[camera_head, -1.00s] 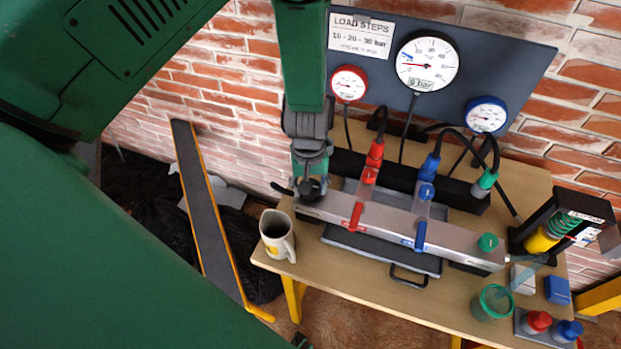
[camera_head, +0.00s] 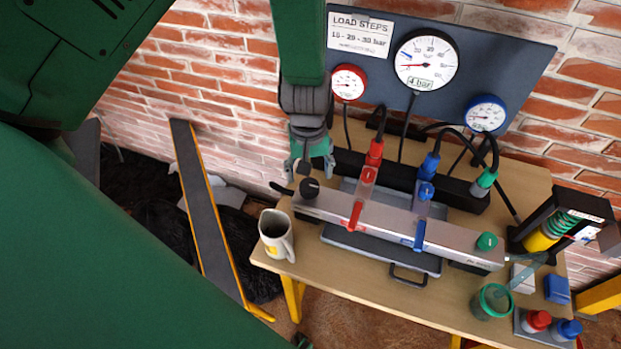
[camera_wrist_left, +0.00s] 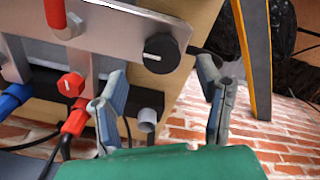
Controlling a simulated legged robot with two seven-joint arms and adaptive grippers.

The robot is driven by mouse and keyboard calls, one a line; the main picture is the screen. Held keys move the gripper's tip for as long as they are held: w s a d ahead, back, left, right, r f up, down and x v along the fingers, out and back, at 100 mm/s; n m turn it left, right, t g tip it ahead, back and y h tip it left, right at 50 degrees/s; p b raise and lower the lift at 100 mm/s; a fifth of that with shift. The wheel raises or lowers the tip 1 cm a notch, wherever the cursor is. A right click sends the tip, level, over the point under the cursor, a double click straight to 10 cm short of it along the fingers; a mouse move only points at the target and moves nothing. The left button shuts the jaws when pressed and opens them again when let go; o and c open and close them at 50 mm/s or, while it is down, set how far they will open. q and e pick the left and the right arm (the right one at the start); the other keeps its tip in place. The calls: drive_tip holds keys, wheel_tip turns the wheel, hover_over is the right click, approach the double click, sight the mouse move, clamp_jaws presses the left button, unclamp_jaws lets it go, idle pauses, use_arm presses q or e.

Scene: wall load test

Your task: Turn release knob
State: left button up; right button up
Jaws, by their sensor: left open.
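The black round knob (camera_head: 309,188) with a white mark sits at the left end of the grey metal manifold (camera_head: 455,240). It also shows in the left wrist view (camera_wrist_left: 161,53). My left gripper (camera_head: 311,168) is open and empty, just behind the knob on its wall side. In the left wrist view its two fingers (camera_wrist_left: 162,80) are spread wide, with the knob ahead between them and apart from both. The large centre gauge (camera_head: 427,61) has a label reading 4 bar. My right gripper does not show.
Red lever (camera_head: 355,215) and blue lever (camera_head: 420,235) stand on the manifold. A mug (camera_head: 275,235) is at the table's left edge. A green cup (camera_head: 492,301) and bottles stand at the front right. The gauge panel (camera_head: 375,95) and brick wall are behind.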

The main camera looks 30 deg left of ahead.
sight(309, 185)
use_arm(q)
wheel_tip(309, 185, up, 7)
drive_tip(key=shift+f, duration=0.2)
idle(0.4)
